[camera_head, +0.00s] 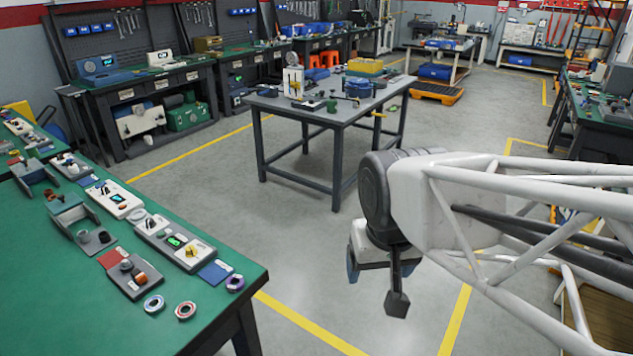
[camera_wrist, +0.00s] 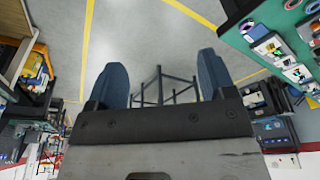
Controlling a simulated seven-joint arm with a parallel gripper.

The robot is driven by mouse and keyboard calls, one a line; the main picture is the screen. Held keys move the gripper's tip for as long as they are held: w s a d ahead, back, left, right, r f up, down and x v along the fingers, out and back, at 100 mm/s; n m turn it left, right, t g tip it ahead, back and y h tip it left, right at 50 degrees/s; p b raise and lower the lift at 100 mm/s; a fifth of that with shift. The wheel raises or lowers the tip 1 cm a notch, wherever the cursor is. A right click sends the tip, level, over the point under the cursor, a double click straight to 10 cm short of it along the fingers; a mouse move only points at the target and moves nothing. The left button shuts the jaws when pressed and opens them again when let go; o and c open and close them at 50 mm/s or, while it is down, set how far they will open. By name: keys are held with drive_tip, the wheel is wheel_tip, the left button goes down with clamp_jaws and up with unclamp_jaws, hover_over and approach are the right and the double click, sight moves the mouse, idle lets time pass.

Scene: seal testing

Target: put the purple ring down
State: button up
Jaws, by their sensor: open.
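The purple ring (camera_head: 235,283) lies flat on the green-topped table (camera_head: 60,320) near its right edge, beside a blue card, in the head view. A small dark ring near the table edge in the wrist view (camera_wrist: 248,25) looks like the same one. My gripper (camera_head: 375,283) is to the right of the table, over the floor and apart from the ring. In the wrist view its two blue fingers (camera_wrist: 162,75) are spread wide with nothing between them.
A red-and-white ring (camera_head: 185,310) and a blue-and-white ring (camera_head: 154,303) lie near the front of the table. Test devices (camera_head: 175,242) stand along it. A grey workbench (camera_head: 335,112) stands farther back. Open floor lies between.

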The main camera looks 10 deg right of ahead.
drive_tip(key=shift+s+d+n, duration=0.15)
drive_tip(key=shift+s+d, duration=0.1)
drive_tip(key=shift+s, duration=0.4)
drive_tip(key=shift+s+d+n, duration=0.15)
drive_tip(key=shift+s+d, duration=0.05)
drive_tip(key=shift+s, duration=0.45)
idle(0.4)
